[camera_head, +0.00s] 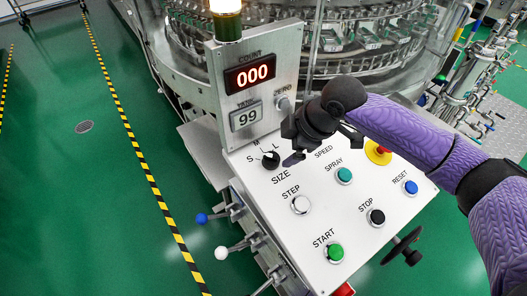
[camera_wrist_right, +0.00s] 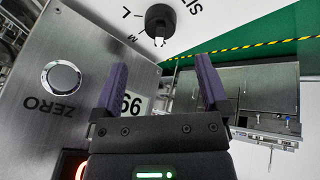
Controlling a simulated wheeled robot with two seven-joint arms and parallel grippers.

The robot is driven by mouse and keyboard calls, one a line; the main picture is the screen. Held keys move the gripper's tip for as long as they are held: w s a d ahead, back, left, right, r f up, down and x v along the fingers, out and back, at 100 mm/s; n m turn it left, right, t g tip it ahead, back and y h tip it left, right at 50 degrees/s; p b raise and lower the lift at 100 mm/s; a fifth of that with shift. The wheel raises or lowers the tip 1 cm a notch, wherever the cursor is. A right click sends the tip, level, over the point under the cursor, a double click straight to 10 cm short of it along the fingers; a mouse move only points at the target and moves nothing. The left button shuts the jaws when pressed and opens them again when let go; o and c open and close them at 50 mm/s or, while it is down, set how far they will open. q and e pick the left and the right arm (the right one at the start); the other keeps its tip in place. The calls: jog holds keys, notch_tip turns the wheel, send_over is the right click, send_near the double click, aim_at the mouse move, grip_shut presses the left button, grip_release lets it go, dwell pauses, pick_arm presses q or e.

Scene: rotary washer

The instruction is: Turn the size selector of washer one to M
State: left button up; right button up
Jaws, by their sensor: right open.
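The size selector (camera_head: 270,160) is a black round knob on the white sloped control panel, with S, M and L printed around it. In the right wrist view the knob (camera_wrist_right: 158,20) lies beyond my fingertips, in line with the gap between them. Its pale pointer mark points down there, away from M and L, and looks turned toward S in the head view. My right gripper (camera_wrist_right: 160,75) is open and empty. In the head view the right gripper (camera_head: 305,152) hangs just right of the knob, partly hiding the panel. My left gripper is out of view.
Push buttons for step (camera_head: 301,204), spray (camera_head: 344,175), start (camera_head: 335,252) and stop (camera_head: 376,217) sit on the panel. An upright metal display box (camera_head: 260,75) rises behind the knob, with a zero button (camera_wrist_right: 61,78) close to my right gripper.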

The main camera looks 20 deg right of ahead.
aim_at(275, 157)
jog(key=b+x, duration=0.2)
jog(key=x, duration=0.4)
jog(key=shift+f+b, duration=0.35)
jog(key=shift+f, duration=0.05)
jog(key=shift+w+a+f, duration=0.2)
jog(key=shift+w+f, duration=0.05)
jog(key=shift+f, duration=0.2)
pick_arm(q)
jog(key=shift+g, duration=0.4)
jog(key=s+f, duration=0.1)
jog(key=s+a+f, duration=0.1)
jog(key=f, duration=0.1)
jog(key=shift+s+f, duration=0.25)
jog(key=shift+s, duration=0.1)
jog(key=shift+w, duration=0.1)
pick_arm(e)
jog(key=shift+c, duration=0.2)
